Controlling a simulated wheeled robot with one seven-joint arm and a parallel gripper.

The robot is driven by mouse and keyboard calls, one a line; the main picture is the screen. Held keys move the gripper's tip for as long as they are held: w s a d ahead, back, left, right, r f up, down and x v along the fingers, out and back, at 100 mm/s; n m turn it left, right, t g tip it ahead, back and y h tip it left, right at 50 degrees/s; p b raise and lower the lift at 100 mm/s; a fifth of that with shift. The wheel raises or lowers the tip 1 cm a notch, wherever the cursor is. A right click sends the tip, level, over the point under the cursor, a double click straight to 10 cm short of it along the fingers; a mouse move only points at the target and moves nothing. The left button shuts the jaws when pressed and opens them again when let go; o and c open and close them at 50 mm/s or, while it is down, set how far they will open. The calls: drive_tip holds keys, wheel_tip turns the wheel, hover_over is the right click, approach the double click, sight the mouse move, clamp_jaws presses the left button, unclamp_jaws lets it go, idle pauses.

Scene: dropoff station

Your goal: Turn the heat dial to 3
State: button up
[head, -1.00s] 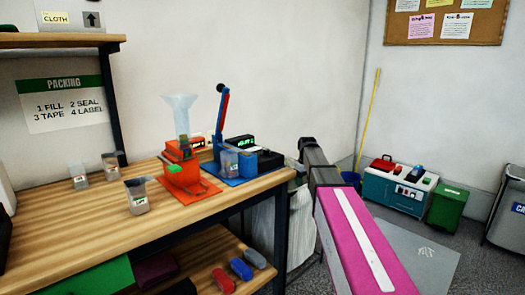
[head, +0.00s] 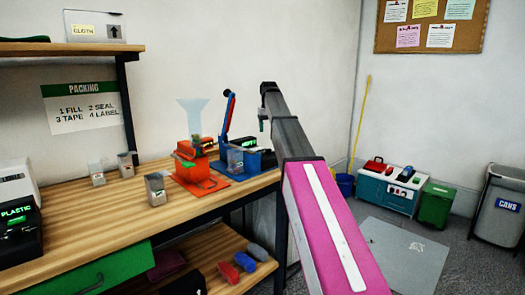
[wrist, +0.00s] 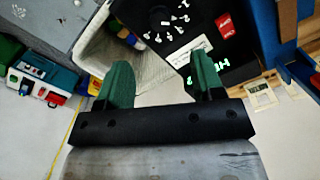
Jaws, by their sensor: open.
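The sealer (head: 236,158) stands at the back right of the bench, with a blue base, a raised blue and red lever and a green-lit display (head: 244,142). Its black control box shows in the wrist view (wrist: 190,72) beyond my fingers, with white marks, a red label and green lit text. The heat dial cannot be made out clearly; the white marks (wrist: 170,20) may surround it. My gripper (wrist: 160,64) has two green fingers, spread apart with nothing between them. In the head view my gripper is small, above and right of the sealer.
An orange machine with a clear funnel (head: 194,115) stands left of the sealer. Several small containers and a scale-like PLASTIC display (head: 17,213) are on the bench (head: 110,215). A teal cabinet (head: 388,192) and green bin (head: 436,205) stand on the floor at right.

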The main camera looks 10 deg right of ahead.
sight(268, 151)
wheel_tip(268, 151, down, 10)
drive_tip(key=shift+f, duration=0.1)
idle(0.4)
drive_tip(key=c, duration=0.9)
